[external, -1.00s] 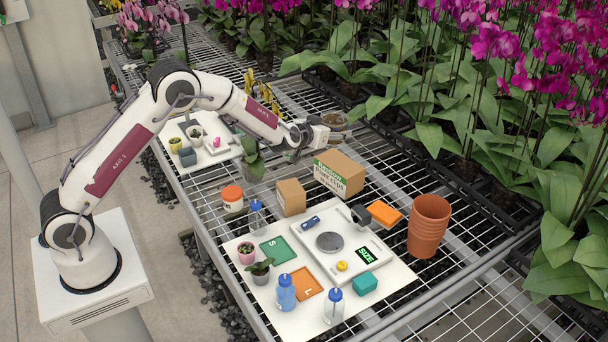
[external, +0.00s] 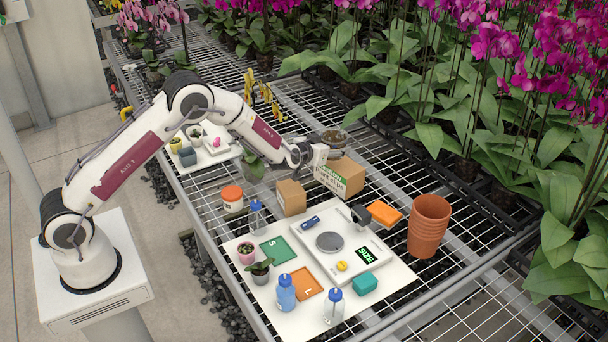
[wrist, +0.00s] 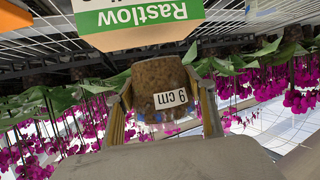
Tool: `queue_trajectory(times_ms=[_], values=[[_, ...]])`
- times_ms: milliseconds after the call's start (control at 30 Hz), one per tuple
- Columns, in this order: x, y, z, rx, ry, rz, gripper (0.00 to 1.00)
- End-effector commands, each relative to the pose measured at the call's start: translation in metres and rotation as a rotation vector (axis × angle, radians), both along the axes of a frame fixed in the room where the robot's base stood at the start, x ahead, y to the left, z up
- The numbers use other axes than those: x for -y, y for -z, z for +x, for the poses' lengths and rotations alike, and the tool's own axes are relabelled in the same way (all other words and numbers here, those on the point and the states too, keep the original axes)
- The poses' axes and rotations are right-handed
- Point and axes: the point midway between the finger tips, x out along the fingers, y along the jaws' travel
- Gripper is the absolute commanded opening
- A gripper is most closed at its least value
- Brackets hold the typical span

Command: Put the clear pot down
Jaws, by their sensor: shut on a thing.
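The clear pot (external: 334,139), filled with brown bark, is held in my gripper (external: 325,149) at the height of the cardboard boxes or a little above. In the wrist view the pot (wrist: 160,82) sits between the two fingers (wrist: 163,112) and carries a white "9 cm" label. It appears upside down in that view. My gripper is shut on the pot. The fingertips are partly hidden in the external view.
The Rastlow box (external: 340,176) stands just below and beside the pot, with a smaller box (external: 291,197) to its left. A white mat (external: 245,290) holds a scale (external: 355,262), bottles and small plants. Stacked terracotta pots (external: 429,228) stand right. Orchids crowd the back.

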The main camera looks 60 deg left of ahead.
Motion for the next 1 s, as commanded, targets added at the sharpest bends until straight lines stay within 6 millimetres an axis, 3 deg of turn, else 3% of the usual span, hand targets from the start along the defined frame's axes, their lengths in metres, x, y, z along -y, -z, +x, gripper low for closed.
queue_trajectory(times_ms=[433, 1000], values=[[0.0, 0.034, 0.0, -0.002, 0.001, 0.001, 0.43], [0.0, 0.041, 0.0, 0.0, 0.0, 0.0, 0.43]])
